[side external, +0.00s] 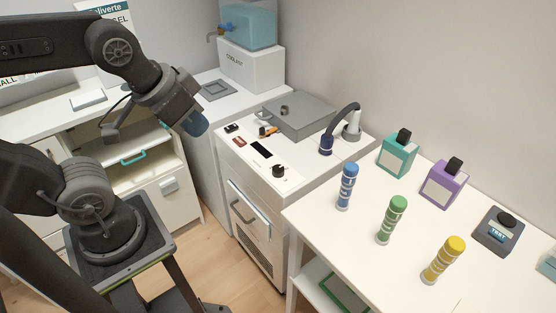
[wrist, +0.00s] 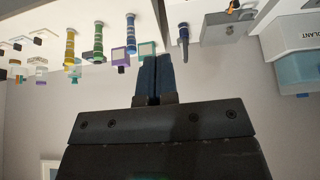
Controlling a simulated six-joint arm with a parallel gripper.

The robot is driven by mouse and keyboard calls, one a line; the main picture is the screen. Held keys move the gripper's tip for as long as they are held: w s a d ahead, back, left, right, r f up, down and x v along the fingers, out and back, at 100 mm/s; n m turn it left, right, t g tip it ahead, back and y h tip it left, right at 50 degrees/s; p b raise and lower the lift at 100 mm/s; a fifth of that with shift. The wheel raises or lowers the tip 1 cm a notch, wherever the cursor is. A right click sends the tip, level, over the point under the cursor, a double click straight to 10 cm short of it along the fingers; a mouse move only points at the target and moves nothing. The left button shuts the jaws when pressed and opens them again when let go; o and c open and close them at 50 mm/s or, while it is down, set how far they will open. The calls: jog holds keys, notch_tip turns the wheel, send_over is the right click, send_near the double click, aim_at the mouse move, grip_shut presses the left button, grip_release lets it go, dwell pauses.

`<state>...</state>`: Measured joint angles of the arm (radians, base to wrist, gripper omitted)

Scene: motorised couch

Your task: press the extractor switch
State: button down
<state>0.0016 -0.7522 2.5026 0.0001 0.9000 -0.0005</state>
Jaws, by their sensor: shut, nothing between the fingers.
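A white cabinet (side external: 262,178) stands mid-scene with a control panel on top. The panel holds a small black switch (side external: 231,128), a dark red switch (side external: 239,142), a black display (side external: 261,149) and a black knob (side external: 278,171). The panel labels are too small to read, so I cannot tell which control is the extractor switch. My gripper (side external: 195,125) is left of the panel and apart from it, its blue fingers pointing down. In the wrist view my gripper (wrist: 155,72) has its fingers together and empty. The panel controls are not clearly visible there.
An orange-handled item (side external: 267,131), a grey lidded box (side external: 299,116) and a dark bent hose (side external: 340,126) sit behind the panel. A coolant tank (side external: 250,65) stands further back. Blue (side external: 347,187), green (side external: 391,220) and yellow (side external: 443,260) tubes stand on the right table.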

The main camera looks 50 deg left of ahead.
jog(key=w+a+r+g, duration=0.2)
jog(key=w+a, duration=0.4)
jog(key=w, duration=0.5)
jog(key=g, duration=0.4)
send_over(235, 125)
notch_tip(235, 125, down, 18)
jog(key=shift+s+r, duration=0.15)
jog(key=shift+r, duration=0.05)
jog(key=shift+f, duration=0.1)
notch_tip(235, 125, down, 14)
jog(key=shift+r, duration=0.1)
